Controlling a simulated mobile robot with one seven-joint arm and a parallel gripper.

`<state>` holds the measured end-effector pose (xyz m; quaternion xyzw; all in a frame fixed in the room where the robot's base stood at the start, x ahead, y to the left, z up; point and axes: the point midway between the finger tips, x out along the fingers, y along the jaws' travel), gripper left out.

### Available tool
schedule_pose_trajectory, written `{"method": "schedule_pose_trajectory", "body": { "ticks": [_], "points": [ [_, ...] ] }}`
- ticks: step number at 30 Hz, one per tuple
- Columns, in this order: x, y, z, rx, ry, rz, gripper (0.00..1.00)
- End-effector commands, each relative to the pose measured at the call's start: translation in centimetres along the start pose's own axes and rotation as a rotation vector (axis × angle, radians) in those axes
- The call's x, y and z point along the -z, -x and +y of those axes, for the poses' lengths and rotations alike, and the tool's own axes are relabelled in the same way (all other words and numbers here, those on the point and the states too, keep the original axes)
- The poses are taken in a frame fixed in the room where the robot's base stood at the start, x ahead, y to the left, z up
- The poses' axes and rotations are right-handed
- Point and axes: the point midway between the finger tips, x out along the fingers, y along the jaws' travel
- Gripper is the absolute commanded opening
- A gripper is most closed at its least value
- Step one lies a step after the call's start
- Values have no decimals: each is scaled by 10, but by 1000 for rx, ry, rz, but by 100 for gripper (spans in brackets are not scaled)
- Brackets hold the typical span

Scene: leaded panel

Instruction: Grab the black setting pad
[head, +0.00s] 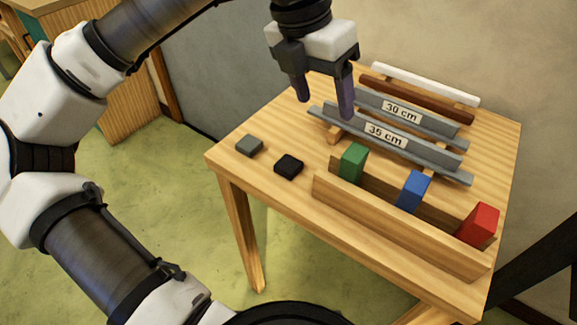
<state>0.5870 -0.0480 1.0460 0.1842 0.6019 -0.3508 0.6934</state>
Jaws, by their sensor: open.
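The black setting pad (288,167) is a small dark square block lying flat on the wooden table (262,195), near its front left edge. A similar grey pad (249,146) lies to its left, with a gap between them. My gripper (325,108) points down above the table, up and to the right of the black pad. Its two fingers are apart with nothing between them. It is clear of both pads, and the black pad is fully in view.
Grey metal strips labelled "35 cm" (405,147) and "30 cm" (432,122), a brown bar (418,99) and a white bar (425,83) lie behind. A wooden rack (395,222) holds green (353,163), blue (413,191) and red (478,224) blocks, right of the black pad.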

Motion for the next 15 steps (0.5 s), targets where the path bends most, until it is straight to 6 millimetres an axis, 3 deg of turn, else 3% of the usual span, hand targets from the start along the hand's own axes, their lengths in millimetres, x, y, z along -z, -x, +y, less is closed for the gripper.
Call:
{"method": "schedule_pose_trajectory", "body": {
  "ticks": [3,6,10,15],
  "points": [
    [18,-10,34,-127,104,132,65],
    [27,-13,48,-176,147,186,65],
    [33,-28,54,-189,160,203,65],
    [40,-62,59,-185,156,201,65]
  ]
}}
